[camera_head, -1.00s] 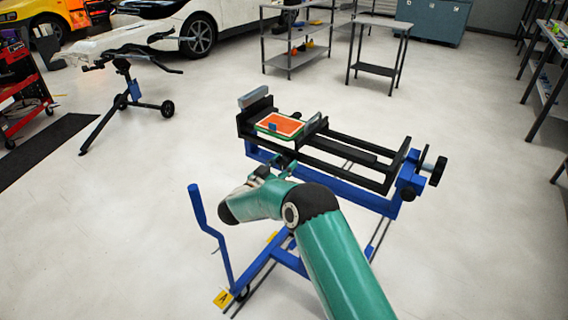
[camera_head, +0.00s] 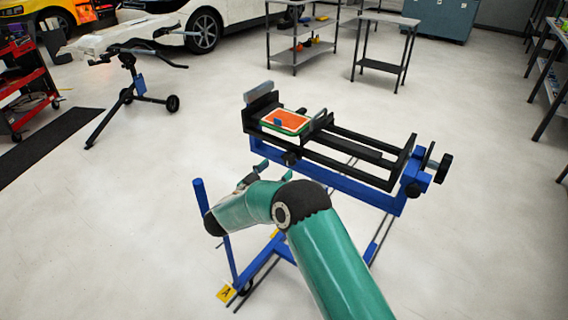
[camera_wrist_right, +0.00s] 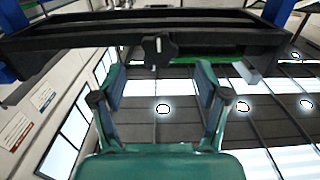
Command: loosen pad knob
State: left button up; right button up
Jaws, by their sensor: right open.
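A small dark knob (camera_head: 290,158) sits on the front side of the black clamp frame (camera_head: 345,165), below the orange-and-green pad (camera_head: 286,121). My right gripper (camera_head: 266,172) is open and empty, in front of and a little below this knob, with a gap between them. In the right wrist view the black knob (camera_wrist_right: 158,50) hangs on the frame's bar, beyond and roughly centred between the open fingers (camera_wrist_right: 160,80). The fingers are not touching it. My left gripper is out of view.
The frame rests on a blue wheeled stand (camera_head: 330,178) with a blue upright post (camera_head: 212,235) near my forearm. A larger black knob (camera_head: 444,168) is at the frame's right end. A tripod stand (camera_head: 130,85) is at left. Open floor surrounds the stand.

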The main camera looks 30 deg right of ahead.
jog(key=v, duration=0.6)
dwell(0.3)
